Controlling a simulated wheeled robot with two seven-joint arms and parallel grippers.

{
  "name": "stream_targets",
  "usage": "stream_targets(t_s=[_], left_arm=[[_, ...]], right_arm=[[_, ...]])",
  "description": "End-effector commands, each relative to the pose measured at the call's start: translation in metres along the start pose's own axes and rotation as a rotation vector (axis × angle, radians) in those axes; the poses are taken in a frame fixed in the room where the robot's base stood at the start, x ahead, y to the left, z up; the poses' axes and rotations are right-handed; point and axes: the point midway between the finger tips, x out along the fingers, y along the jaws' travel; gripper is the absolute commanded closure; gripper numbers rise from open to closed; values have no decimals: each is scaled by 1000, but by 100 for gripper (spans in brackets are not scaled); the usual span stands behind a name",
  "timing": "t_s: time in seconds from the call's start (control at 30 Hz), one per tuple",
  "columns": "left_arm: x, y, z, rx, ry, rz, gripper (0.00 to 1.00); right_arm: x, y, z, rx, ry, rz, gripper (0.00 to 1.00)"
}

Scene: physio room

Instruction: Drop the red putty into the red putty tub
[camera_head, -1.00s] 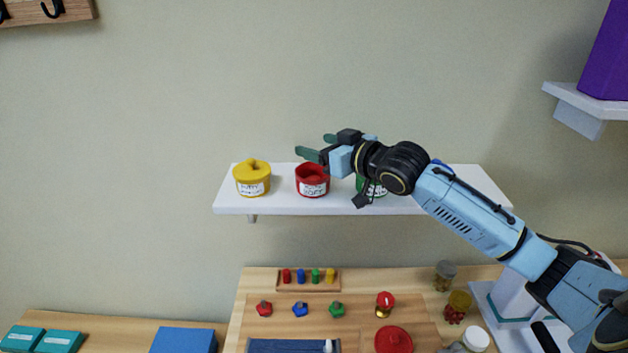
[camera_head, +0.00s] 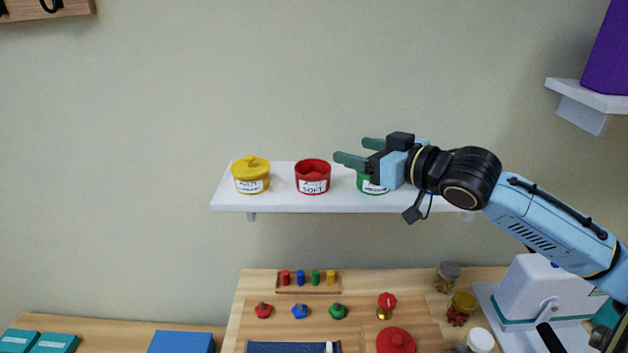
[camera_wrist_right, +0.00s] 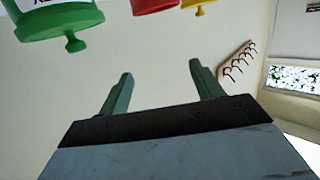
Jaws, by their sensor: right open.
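The red putty tub (camera_head: 312,180) stands open on the white wall shelf, its label reading SOFT. Red putty (camera_head: 313,168) shows inside its rim. My right gripper (camera_head: 358,152) is open and empty, to the right of the red tub and in front of and above the green tub (camera_head: 372,184), which it partly hides. In the right wrist view, the open fingers (camera_wrist_right: 160,88) have nothing between them; the red tub (camera_wrist_right: 155,4) and green tub (camera_wrist_right: 62,20) show at the top edge. A red lid (camera_head: 396,341) lies on the table below. My left gripper is not in view.
A lidded yellow tub (camera_head: 251,180) stands left on the white shelf (camera_head: 285,203). The table below holds a peg board (camera_head: 308,286), several small coloured pieces and jars (camera_head: 462,303). A second shelf (camera_head: 590,97) juts out at upper right.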

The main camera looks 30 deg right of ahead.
Motion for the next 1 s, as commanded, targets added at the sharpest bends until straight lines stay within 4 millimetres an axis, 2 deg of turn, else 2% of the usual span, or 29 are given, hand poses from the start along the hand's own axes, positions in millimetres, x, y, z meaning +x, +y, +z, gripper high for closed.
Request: stream_targets(t_s=[0.2,0.4,1.0], left_arm=[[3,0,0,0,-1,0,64],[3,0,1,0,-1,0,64],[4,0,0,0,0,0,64]], right_arm=[[-20,0,1,2,-1,-1,35],[-29,-1,0,-1,0,-1,35],[-31,0,0,-1,0,0,35]])
